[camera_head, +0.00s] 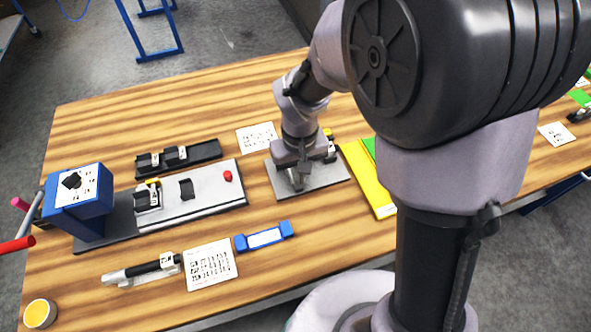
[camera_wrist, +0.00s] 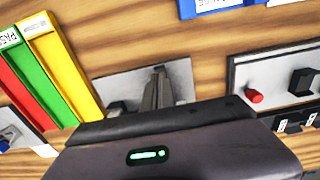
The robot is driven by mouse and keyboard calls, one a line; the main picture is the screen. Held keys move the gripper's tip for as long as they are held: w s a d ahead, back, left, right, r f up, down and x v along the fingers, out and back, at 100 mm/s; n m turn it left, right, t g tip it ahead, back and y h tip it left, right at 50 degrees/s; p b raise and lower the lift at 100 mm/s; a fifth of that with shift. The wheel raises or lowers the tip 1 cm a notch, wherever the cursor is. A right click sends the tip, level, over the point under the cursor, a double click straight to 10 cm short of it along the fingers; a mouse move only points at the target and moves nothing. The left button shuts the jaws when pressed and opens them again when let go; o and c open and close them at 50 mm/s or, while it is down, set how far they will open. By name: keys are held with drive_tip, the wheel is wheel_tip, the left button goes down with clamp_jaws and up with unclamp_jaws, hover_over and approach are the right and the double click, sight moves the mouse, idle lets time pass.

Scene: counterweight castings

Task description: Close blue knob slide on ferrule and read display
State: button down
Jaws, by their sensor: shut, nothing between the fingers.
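My gripper (camera_head: 298,184) is shut and empty, pointing down at a grey plate (camera_head: 335,180) near the table's middle. In the wrist view its fingertips (camera_wrist: 158,72) lie over the same plate (camera_wrist: 120,84); I cannot tell whether they touch it. A device with a yellow top (camera_head: 328,132) stands at the plate's back, partly behind my gripper. A small dark part (camera_wrist: 115,108) shows beside the fingers in the wrist view.
Left of the plate is a pale fixture with a red knob (camera_head: 228,176) and a blue press head (camera_head: 77,200). A blue bar (camera_head: 263,237), a printed card (camera_head: 210,264) and a black-handled tool (camera_head: 142,269) lie in front. A yellow tray (camera_head: 367,180) is right. Bare wood separates them.

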drive_tip(key=shift+w+a+r, duration=0.1)
drive_tip(key=shift+w, duration=0.35)
idle(1.0)
drive_tip(key=shift+s, duration=0.15)
idle(0.3)
wheel_tip(320, 180, up, 7)
drive_tip(key=p, duration=0.6)
drive_tip(key=s+d+r+m+t+y+b, duration=0.1)
drive_tip(key=s+d+r+m+t+b, duration=0.2)
drive_tip(key=s, duration=0.4)
drive_tip(key=s+d+r+m+t+y+b, duration=0.1)
drive_tip(key=s+d+r+m+t+b, duration=0.1)
drive_tip(key=s+d+r+m+b, duration=0.2)
wheel_tip(320, 180, up, 3)
drive_tip(key=s+b, duration=0.1)
drive_tip(key=s, duration=0.2)
drive_tip(key=shift+d+m+t, duration=0.25)
drive_tip(key=shift+m+t, duration=0.05)
drive_tip(key=shift+t, duration=0.1)
